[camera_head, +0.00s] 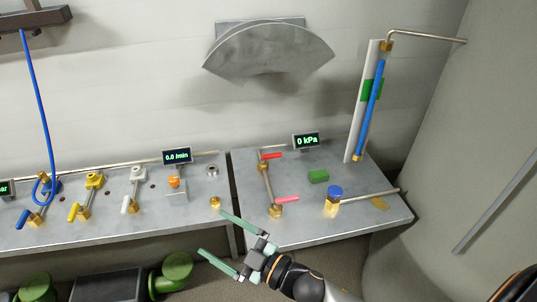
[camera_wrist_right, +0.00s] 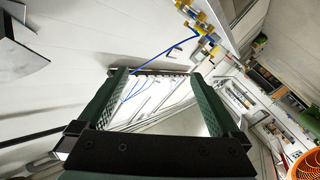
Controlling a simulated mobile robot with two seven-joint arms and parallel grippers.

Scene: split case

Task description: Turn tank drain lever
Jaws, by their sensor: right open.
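Two red levers sit on brass valve fittings on the right bench (camera_head: 345,228) in the head view: an upper one (camera_head: 272,156) and a lower, pinkish one (camera_head: 287,199), joined by a pipe. Both point to the right. A blue-capped brass valve (camera_head: 334,194) stands to their right, with a pipe running right towards the large grey tank (camera_head: 440,150). I cannot tell which is the tank drain lever. My right gripper (camera_head: 211,232) is open and empty, in front of the gap between the benches, left of the levers. Its green fingers also show in the right wrist view (camera_wrist_right: 160,75).
The left bench (camera_head: 120,222) carries blue, yellow, white and orange valves. A gauge (camera_head: 306,140) reads 0 kPa. A blue sight tube (camera_head: 370,105) stands at the back. Green cylinders (camera_head: 177,268) lie below.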

